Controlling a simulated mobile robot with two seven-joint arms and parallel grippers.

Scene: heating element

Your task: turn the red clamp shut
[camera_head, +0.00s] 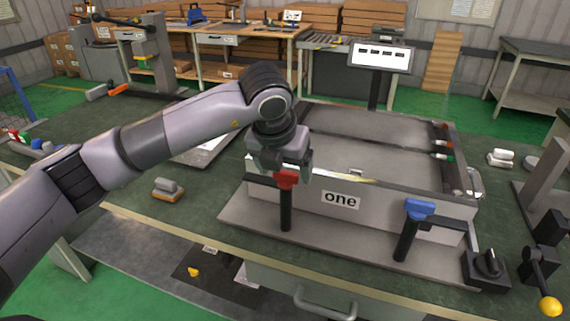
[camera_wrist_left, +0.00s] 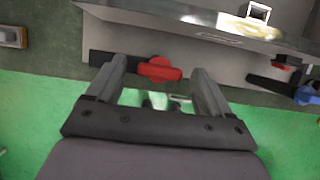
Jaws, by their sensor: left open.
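The red clamp (camera_head: 287,181) is at the front left of the grey box marked "one" (camera_head: 375,210), with a black handle hanging straight down. My left gripper (camera_head: 288,170) is right at the clamp's top and partly hides it. In the left wrist view the red clamp (camera_wrist_left: 160,69) lies between the two spread fingertips of my left gripper (camera_wrist_left: 157,75), with a gap visible on each side. A black bar runs left from the clamp behind one finger. My right gripper is out of view.
A blue clamp (camera_head: 419,208) with a slanted black handle is at the box's front right. A black knob (camera_head: 489,262) and a yellow-ended lever (camera_head: 546,295) stand further right. A small grey-and-orange block (camera_head: 168,189) lies left of the box. A sign (camera_head: 381,57) stands behind.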

